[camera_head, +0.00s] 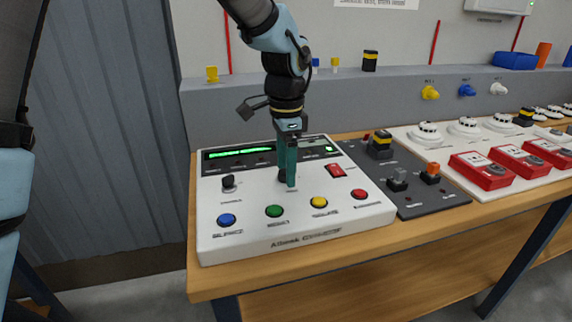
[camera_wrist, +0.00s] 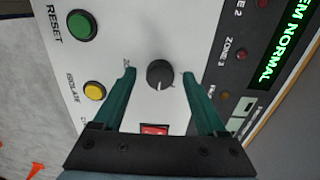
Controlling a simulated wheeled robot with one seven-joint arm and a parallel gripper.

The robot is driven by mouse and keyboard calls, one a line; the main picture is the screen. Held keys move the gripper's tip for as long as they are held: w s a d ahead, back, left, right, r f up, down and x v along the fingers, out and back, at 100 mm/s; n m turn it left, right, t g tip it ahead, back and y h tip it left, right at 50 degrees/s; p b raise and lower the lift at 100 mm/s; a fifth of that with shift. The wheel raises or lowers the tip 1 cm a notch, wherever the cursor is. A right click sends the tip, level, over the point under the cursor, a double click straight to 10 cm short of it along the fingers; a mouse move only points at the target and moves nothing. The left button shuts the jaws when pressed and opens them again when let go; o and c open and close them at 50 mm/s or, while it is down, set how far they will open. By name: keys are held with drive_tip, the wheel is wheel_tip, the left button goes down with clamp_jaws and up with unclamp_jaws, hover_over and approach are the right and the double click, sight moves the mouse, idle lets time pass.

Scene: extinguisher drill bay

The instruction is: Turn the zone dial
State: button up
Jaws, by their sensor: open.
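The black round dial (camera_wrist: 160,74) with a pale pointer mark sits on the white control panel (camera_head: 300,232). A partly covered label beside it appears to start with "ZO". In the head view the dial (camera_head: 282,174) is mostly hidden behind my gripper's green fingers. My gripper (camera_head: 290,184) points down at the panel and is open. In the wrist view, its fingertips (camera_wrist: 159,73) stand on either side of the dial, with visible gaps to it on both sides. Their exact height over the panel is hard to tell.
Another black knob (camera_head: 229,182) sits to the left. Blue (camera_head: 227,220), green (camera_head: 274,211), yellow (camera_head: 319,202) and red (camera_head: 360,195) buttons line the front. A red rocker switch (camera_head: 335,170) is close on the right. A dark switch plate (camera_head: 408,170) adjoins the panel.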

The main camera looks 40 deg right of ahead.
clamp_jaws()
idle(0.7)
